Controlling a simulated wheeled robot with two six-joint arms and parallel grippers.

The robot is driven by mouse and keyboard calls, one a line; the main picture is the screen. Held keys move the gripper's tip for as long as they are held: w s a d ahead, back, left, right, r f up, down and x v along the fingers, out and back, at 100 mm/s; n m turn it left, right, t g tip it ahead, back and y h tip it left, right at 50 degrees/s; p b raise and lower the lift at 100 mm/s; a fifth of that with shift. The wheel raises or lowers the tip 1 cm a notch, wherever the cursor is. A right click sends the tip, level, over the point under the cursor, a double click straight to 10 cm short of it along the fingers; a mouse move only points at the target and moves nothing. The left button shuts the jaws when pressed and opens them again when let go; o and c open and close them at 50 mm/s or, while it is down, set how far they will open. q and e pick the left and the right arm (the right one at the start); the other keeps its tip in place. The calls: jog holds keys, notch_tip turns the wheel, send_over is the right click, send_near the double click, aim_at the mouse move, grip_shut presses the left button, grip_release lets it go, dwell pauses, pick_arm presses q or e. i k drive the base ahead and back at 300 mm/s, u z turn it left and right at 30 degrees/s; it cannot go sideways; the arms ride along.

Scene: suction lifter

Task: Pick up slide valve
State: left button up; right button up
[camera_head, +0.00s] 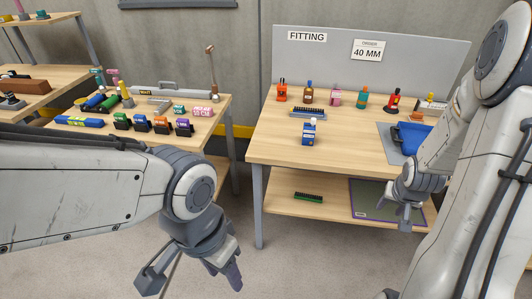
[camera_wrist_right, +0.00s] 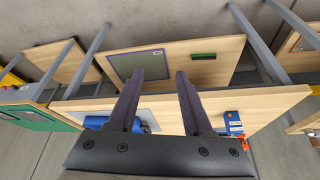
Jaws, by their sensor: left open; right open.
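I cannot tell for sure which item is the slide valve. Small coloured parts (camera_head: 160,125) stand in a row on the left table (camera_head: 130,140). My left gripper (camera_head: 193,272) is open and empty, low over the floor in front of the left table. My right gripper (camera_head: 404,212) is open and empty, near the fitting table's front right; its two fingers show in the right wrist view (camera_wrist_right: 158,90).
Several bottles and small parts (camera_head: 335,97) line the back of the fitting table, before a grey board (camera_head: 375,55) reading "FITTING" and "40 MM". The lower shelf (camera_head: 330,206) holds a green strip (camera_head: 308,197) and a mat (camera_head: 385,202).

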aim_at(308, 132)
jog(key=u, duration=0.25)
jog(key=k, duration=0.2)
jog(key=z, duration=0.55)
jog(key=i, duration=1.45)
jog(key=u, duration=0.85)
